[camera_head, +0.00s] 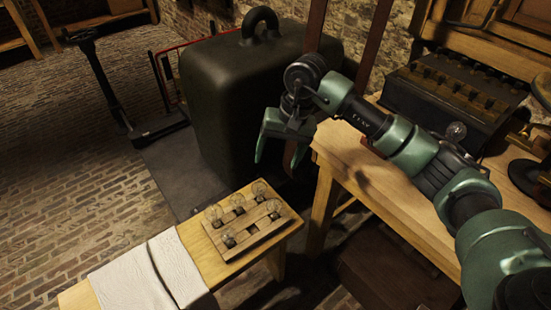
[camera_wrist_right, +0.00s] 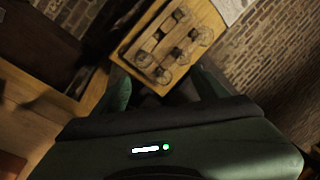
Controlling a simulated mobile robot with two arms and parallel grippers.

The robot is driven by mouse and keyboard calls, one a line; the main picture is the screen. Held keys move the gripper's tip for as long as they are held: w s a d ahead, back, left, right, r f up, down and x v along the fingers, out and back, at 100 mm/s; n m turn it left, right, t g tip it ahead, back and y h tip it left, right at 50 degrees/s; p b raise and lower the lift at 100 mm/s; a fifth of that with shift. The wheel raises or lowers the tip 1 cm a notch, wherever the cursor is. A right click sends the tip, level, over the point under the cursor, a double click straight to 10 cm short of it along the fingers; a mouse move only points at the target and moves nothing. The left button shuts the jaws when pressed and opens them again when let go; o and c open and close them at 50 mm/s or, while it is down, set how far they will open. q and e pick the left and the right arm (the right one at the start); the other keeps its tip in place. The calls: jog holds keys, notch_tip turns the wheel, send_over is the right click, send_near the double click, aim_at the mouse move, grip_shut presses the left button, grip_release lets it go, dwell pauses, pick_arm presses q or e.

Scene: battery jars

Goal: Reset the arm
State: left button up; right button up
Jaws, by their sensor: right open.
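My right gripper (camera_head: 277,158) hangs in the air with its fingers apart and nothing between them. It is above and behind the low bench, in front of the large dark case. In the right wrist view its two green fingers (camera_wrist_right: 162,92) are spread, with the wooden rack (camera_wrist_right: 150,43) beyond them. In the head view the slatted rack (camera_head: 262,232) sits on the bench and holds several clear glass jars (camera_head: 214,213). My left gripper is not in view.
A white cloth (camera_head: 150,275) lies on the low wooden bench (camera_head: 283,243), left of the rack. A large dark case with a ring on top (camera_head: 250,95) stands behind. A wooden workbench (camera_head: 350,160) is at right, carrying a dark box (camera_head: 440,95) with several slots.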

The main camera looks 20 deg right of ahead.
jog(key=shift+n, duration=0.3)
jog(key=shift+s+d+r+p, duration=0.1)
jog(key=shift+s+r+p, duration=0.2)
jog(key=shift+r, duration=0.4)
jog(key=shift+s+a+r+p, duration=0.1)
jog(key=shift+s+r+p, duration=0.2)
jog(key=shift+r, duration=0.4)
jog(key=shift+s+d+r+p, duration=0.1)
jog(key=shift+s+r+p, duration=0.2)
jog(key=shift+r, duration=0.4)
